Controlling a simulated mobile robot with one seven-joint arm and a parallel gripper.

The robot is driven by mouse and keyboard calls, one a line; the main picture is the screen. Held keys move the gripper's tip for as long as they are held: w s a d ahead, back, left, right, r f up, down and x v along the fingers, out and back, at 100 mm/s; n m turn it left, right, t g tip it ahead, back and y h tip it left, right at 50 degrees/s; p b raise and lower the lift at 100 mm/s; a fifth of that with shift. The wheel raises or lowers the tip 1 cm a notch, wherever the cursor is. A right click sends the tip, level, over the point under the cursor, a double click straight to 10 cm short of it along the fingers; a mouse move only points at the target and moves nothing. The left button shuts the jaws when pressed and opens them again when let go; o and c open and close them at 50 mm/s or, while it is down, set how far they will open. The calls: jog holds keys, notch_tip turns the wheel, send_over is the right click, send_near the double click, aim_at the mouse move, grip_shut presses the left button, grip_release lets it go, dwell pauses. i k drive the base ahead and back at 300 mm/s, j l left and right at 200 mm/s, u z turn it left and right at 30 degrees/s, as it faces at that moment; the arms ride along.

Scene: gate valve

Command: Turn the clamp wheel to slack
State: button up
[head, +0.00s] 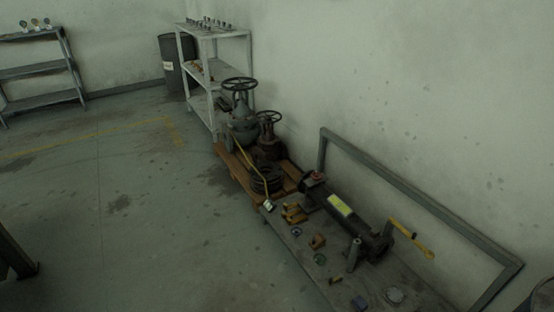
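No wheel in view is plainly marked as the clamp wheel. A dark spoked handwheel (240,84) sits flat on top of a large grey gate valve (242,124). A smaller dark handwheel (269,117) tops a rusty brown valve (268,146) beside it. Both valves stand upright on a wooden pallet. To the right, a dark cylindrical rig (345,212) with a yellow-green label lies along a grey bench (300,250). A yellow handle (412,240) sticks out at its right end. How far any wheel is turned cannot be told. My gripper is not in view.
The pallet (232,166) also holds dark stacked rings (266,181). Small brass-coloured parts (294,213) lie on the bench. A grey frame (420,197) stands against the wall. Shelves (213,75) and a dark drum (177,64) are at the back. The floor (110,220) at left is mostly clear.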

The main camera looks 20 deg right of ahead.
aim_at(316, 173)
jog(key=i+j+u, duration=0.1)
jog(key=i+u, duration=0.15)
jog(key=i, duration=0.95)
jog(key=i+z, duration=0.15)
jog(key=i, duration=0.45)
jog(key=i+j+z, duration=0.2)
jog(key=i, duration=0.4)
jog(key=i+z, duration=0.2)
jog(key=z, duration=0.2)
jog(key=i+z, duration=0.2)
jog(key=z, duration=0.2)
jog(key=i+z, duration=0.2)
jog(key=z, duration=0.15)
jog(key=i+l+z, duration=0.1)
jog(key=i+z, duration=0.15)
jog(key=z, duration=0.2)
jog(key=i+z, duration=0.3)
jog(key=z, duration=0.15)
